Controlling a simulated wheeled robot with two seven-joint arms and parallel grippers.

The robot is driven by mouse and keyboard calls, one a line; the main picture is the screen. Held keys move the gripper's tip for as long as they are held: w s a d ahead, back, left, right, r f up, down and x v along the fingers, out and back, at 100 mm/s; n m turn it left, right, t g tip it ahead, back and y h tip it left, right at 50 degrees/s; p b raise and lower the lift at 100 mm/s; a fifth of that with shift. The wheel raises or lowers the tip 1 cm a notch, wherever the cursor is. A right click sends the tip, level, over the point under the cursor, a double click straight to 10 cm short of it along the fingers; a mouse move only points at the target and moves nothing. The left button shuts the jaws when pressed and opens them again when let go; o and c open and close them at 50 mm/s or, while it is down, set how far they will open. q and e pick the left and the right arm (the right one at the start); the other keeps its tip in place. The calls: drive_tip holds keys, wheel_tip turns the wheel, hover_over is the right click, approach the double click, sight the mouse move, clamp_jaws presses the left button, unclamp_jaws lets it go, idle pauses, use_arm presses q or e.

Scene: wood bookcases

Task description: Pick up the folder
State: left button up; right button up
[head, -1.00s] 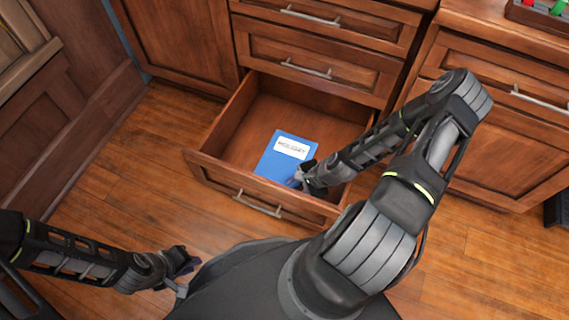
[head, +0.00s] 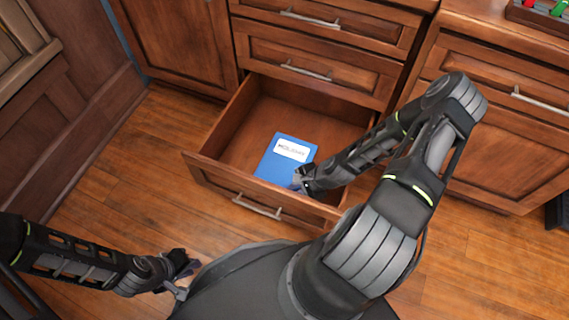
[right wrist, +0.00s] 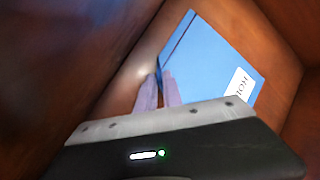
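The blue folder (head: 281,166) with a white label lies in the open drawer, near the drawer's front. It also shows in the right wrist view (right wrist: 210,62). My right gripper (head: 299,180) reaches down into the drawer at the folder's near right corner. In the right wrist view its fingers (right wrist: 158,84) are close together on either side of the folder's dark edge and look shut on it. My left gripper (head: 187,274) is low at the left, outside the drawer, with its fingers apart and nothing seen between them.
The open drawer (head: 215,172) has raised walls around the folder; the rest of its floor is bare. Closed drawers (head: 310,68) stand above it. A tray (head: 540,18) with coloured items is at the top right. The wood floor (head: 125,180) at left is clear.

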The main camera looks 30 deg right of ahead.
clamp_jaws()
idle(0.3)
wheel_tip(320, 180, up, 10)
drive_tip(key=p, duration=0.4)
idle(0.6)
